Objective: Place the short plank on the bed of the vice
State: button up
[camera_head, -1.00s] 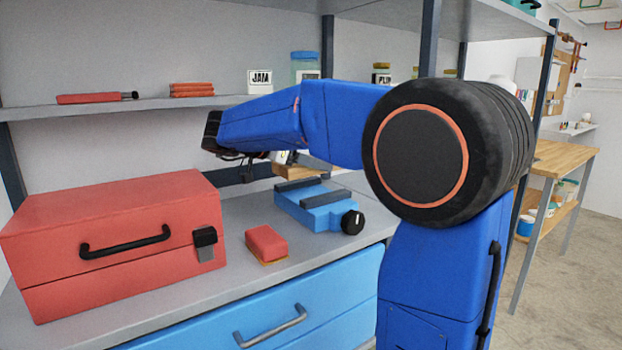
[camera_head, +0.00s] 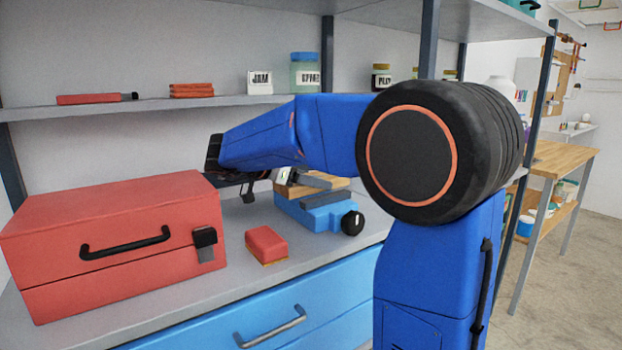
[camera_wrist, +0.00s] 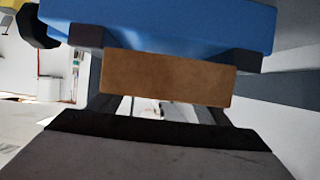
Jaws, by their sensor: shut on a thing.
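The short plank (camera_head: 305,190) is a light brown wooden block, held in my gripper (camera_head: 308,180) at the top of the vice. The blue vice (camera_head: 312,213) stands on the grey worktop and has a black round knob at its front right. In the wrist view the plank (camera_wrist: 166,78) lies across the view between my fingers, with the blue vice body (camera_wrist: 165,22) beyond it. My gripper is shut on the plank. I cannot tell whether the plank touches the vice. My gripper and the plank partly hide the vice's jaws.
A red toolbox (camera_head: 110,235) stands to the left on the worktop. A small red block with a yellowish base (camera_head: 266,244) lies in front of the vice. The shelf above (camera_head: 225,101) carries jars and red items, close over my arm. Bare worktop (camera_head: 235,213) shows left of the vice.

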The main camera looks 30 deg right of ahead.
aim_at(297, 190)
jog(key=shift+f, duration=0.25)
jog(key=o, duration=1.4)
jog(key=shift+c, duration=0.2)
jog(key=shift+r, duration=0.1)
jog(key=shift+r, duration=0.4)
jog(key=v, duration=0.7)
jog(key=shift+a+r, duration=0.2)
jog(key=shift+a, duration=0.05)
jog(key=shift+s, duration=0.1)
